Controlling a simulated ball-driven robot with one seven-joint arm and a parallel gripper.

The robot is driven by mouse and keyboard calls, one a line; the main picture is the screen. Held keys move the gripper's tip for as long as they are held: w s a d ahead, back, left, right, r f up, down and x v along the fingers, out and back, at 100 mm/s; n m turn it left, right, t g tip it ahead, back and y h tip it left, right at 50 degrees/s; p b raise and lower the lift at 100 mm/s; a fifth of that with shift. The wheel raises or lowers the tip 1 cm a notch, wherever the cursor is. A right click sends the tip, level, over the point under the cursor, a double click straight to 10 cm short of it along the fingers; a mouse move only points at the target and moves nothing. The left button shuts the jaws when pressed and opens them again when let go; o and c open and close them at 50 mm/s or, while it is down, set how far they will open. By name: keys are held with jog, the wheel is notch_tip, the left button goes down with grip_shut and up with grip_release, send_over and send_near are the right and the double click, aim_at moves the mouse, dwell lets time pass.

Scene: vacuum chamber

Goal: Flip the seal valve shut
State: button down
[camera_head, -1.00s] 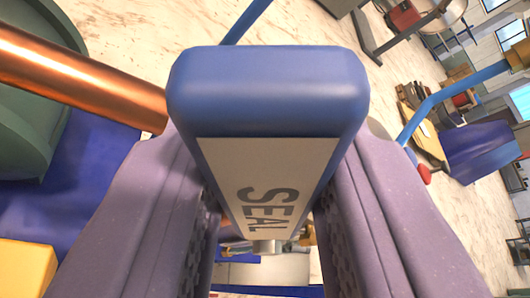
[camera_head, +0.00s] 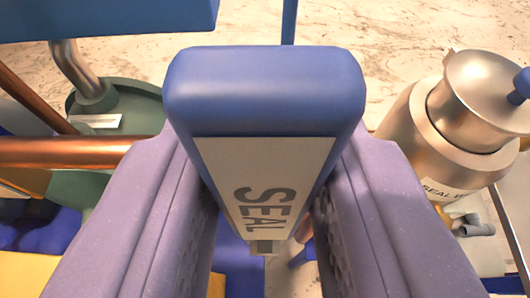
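The seal valve's lever shows as a thick blue handle (camera_head: 265,88) with a pale label reading "SEAL", in the middle of the view. My gripper (camera_head: 264,205) has its two purple fingers on either side of the handle, shut on it. The handle narrows away from me to a small metal stub (camera_head: 264,247) at its far end. The valve body under the lever is hidden or cannot be made out.
A copper pipe (camera_head: 65,152) runs in from the left, beside my left finger. A dark green round vessel (camera_head: 135,125) lies behind it. A blue beam (camera_head: 110,20) crosses the top left. A metal canister (camera_head: 415,125) stands at right. Pale marbled floor shows behind.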

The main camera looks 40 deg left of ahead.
dwell(0.5)
jog(key=c, duration=0.9)
grip_release()
jog(key=shift+w+d, duration=0.1)
jog(key=v, duration=0.7)
jog(key=shift+s+d+r+b, duration=0.2)
jog(key=shift+s+b, duration=0.1)
